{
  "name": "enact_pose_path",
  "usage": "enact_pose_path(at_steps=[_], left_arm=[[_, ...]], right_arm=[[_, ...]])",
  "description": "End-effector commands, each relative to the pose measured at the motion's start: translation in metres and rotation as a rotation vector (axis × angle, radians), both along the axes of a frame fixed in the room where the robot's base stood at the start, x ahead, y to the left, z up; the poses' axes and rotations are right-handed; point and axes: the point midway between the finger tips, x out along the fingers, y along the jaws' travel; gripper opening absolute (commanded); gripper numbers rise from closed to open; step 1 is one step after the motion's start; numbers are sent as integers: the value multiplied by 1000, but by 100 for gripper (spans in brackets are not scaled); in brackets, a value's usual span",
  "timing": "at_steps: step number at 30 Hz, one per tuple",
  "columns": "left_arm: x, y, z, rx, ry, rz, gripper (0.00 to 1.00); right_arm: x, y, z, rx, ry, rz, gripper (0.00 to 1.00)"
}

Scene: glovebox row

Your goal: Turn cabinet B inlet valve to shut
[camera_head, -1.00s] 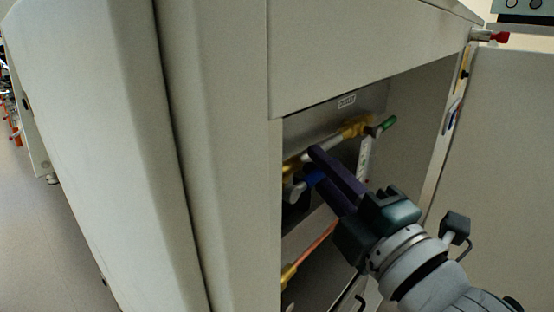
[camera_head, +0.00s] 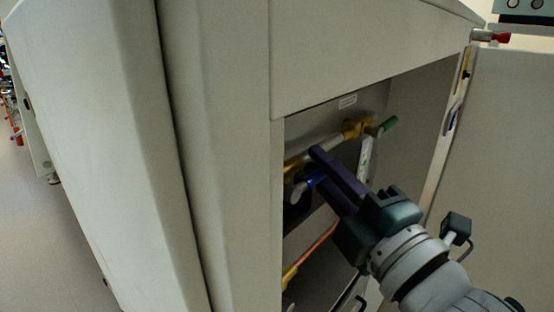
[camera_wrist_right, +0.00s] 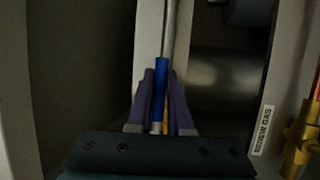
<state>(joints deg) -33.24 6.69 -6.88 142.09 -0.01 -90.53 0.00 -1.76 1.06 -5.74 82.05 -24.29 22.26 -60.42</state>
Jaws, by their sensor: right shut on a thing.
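My right gripper (camera_head: 318,165) reaches into the open cabinet bay from the lower right. Its dark purple fingers are shut on a blue valve handle (camera_head: 314,180), part of which shows beside the fingers. In the right wrist view the blue handle (camera_wrist_right: 161,78) stands between the fingertips of my right gripper (camera_wrist_right: 161,85), in line with a grey pipe behind it. Much of the valve body is hidden by the fingers. No label naming the valve as the inlet is readable. My left gripper is not in view.
A green-handled valve (camera_head: 388,124) with brass fittings sits farther back on the upper pipe. A copper pipe (camera_head: 318,243) runs below. The cabinet's wall (camera_head: 235,150) stands close on the left, and an open door panel (camera_head: 510,150) on the right. A white label (camera_wrist_right: 263,129) is beside a brass fitting.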

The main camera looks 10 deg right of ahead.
Motion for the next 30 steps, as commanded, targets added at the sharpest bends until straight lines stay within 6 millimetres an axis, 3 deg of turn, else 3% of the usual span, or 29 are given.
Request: enact_pose_path(at_steps=[11, 30], left_arm=[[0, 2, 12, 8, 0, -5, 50], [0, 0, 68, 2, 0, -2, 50]], right_arm=[[0, 0, -3, 74, 60, 1, 0], [-8, 10, -34, 520, 408, 0, 0]])
